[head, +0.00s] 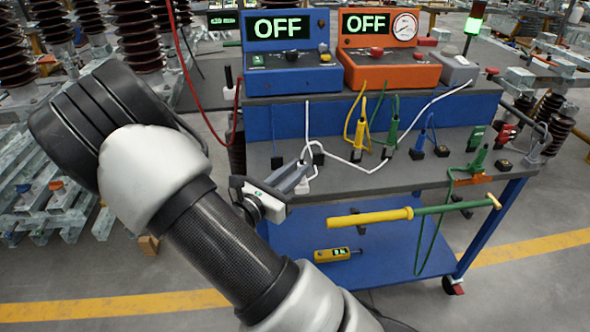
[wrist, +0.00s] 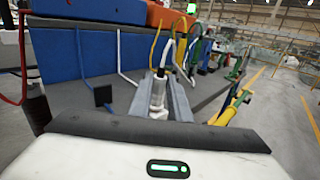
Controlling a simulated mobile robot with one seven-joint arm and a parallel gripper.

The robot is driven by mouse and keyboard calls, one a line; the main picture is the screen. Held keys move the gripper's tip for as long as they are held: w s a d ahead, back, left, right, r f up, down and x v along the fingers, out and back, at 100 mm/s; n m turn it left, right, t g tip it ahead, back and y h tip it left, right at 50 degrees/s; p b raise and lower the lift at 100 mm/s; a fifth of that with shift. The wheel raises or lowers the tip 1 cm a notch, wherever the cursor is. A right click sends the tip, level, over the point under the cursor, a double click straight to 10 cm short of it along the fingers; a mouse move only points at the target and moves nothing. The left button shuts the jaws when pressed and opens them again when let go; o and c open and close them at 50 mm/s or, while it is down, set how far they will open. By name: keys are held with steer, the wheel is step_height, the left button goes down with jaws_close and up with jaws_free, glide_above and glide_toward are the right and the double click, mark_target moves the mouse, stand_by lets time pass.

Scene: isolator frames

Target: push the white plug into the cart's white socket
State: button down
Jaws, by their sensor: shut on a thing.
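My gripper (head: 301,176) reaches in from the left over the cart's grey shelf, near its left front part. Its two grey fingers (wrist: 160,98) are shut on the white plug (wrist: 158,91), which shows between them in the wrist view. In the head view the plug (head: 303,186) is a small white shape at the fingertips, partly hidden. The white cable (head: 338,158) rises from it and loops back over the shelf. I cannot make out the white socket apart from the plug, nor whether the two touch.
The blue cart's grey shelf (head: 345,180) carries several small dark blocks and yellow, green and blue cables. A blue box (head: 290,75) and an orange box (head: 390,68), both reading OFF, stand above. A yellow-and-green rod (head: 370,217) juts along the front. A dark block (wrist: 103,95) stands left of the fingers.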

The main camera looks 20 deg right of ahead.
steer(key=shift+f, duration=0.15)
steer(key=c, duration=1.6)
jaws_free()
steer(key=shift+o, duration=0.2)
steer(key=p+v, duration=0.2)
steer(key=v, duration=1.5)
steer(key=shift+a, duration=0.15)
